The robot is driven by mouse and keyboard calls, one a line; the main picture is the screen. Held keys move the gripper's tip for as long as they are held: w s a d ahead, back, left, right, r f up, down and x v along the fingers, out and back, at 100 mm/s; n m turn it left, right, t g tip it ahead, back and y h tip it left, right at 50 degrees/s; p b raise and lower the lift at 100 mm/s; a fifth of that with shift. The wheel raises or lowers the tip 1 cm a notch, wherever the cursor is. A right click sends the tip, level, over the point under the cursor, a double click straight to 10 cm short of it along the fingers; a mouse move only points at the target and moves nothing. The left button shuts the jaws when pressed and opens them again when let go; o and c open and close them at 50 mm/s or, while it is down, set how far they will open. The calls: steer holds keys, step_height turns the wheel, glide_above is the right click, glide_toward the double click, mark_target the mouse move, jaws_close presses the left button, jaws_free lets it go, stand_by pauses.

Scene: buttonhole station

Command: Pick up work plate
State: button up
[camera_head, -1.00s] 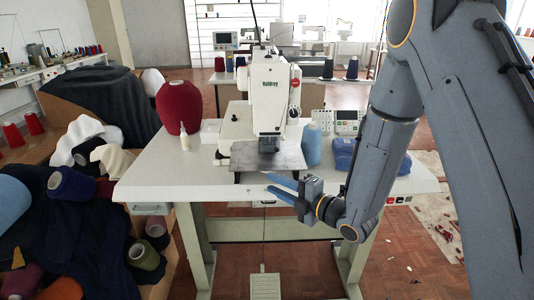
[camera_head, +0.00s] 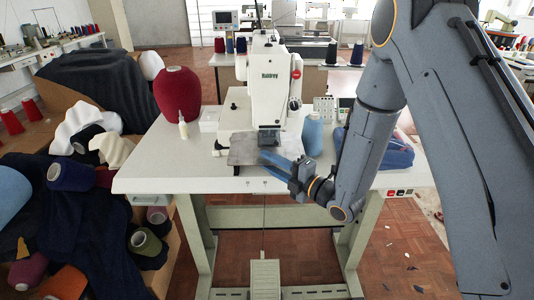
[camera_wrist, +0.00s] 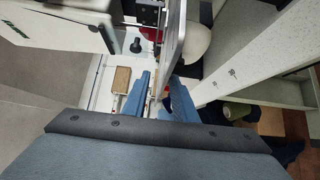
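The work plate (camera_head: 243,151) is a thin grey metal sheet lying level under the sewing machine's head, at the table's front edge. In the wrist view the work plate (camera_wrist: 174,40) shows nearly edge-on, as a pale strip running down towards the gap between my fingers. My gripper (camera_head: 268,164) has two blue fingers and overlaps the plate's front right part in the head view. In the wrist view my gripper (camera_wrist: 160,88) is open, with a finger on each side of the plate's near edge. I cannot tell whether either finger touches it.
The white sewing machine (camera_head: 267,85) stands over the plate. A blue thread cone (camera_head: 313,136) is close to its right, and a folded blue cloth (camera_head: 385,152) lies farther right. A dark red cone (camera_head: 178,95) stands at the left. The table's (camera_head: 160,165) front left is clear.

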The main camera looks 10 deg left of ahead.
mark_target(260, 157)
steer(key=p+x, duration=0.1)
steer(key=x, duration=0.3)
steer(key=shift+a+f, duration=0.1)
steer(key=shift+a, duration=0.05)
jaws_close()
stand_by(1.3)
